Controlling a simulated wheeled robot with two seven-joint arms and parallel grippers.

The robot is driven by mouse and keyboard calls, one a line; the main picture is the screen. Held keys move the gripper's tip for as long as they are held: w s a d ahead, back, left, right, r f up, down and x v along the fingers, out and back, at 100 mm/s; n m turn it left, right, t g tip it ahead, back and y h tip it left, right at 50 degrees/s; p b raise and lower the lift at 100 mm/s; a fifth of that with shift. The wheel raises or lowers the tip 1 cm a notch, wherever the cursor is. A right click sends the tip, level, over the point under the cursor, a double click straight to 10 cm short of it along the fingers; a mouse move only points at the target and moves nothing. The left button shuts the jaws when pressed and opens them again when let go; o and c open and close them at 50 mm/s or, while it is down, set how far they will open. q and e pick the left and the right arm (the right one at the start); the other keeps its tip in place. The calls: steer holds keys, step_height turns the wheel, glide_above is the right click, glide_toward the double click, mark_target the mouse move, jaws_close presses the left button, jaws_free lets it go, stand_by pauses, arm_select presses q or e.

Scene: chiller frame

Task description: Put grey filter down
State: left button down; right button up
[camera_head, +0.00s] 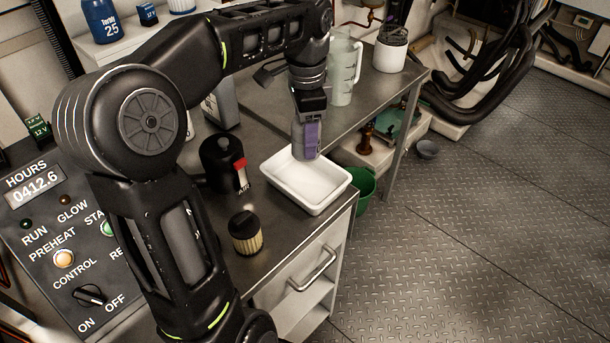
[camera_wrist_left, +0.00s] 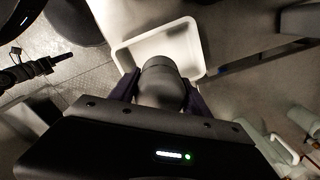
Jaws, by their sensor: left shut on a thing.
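The grey filter (camera_head: 306,140) is a cylinder held upright by my left gripper (camera_head: 309,125), which is shut on it. It hangs over the white tray (camera_head: 282,203) on the metal bench; whether its lower end touches the tray floor I cannot tell. In the left wrist view, the filter (camera_wrist_left: 160,84) sits between the two fingers, with the white tray (camera_wrist_left: 124,58) beyond it. My right gripper is not in view.
A black can with a red part (camera_head: 221,163) and a black-capped, pleated tan filter (camera_head: 245,234) stand left of the tray. A clear jug (camera_head: 343,72) and a white tub (camera_head: 390,50) stand behind. A green bucket (camera_head: 363,190) is below the bench edge.

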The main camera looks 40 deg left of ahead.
arm_select(q)
steer(key=shift+d, duration=0.1)
glide_above(306, 184)
steer(key=shift+f, duration=3.15)
steer(key=shift+f, duration=1.85)
steer(key=shift+f, duration=0.1)
steer(key=shift+c, duration=2)
jaws_free()
step_height(306, 184, up, 12)
steer(key=shift+r+p, duration=0.1)
steer(key=shift+p, duration=0.5)
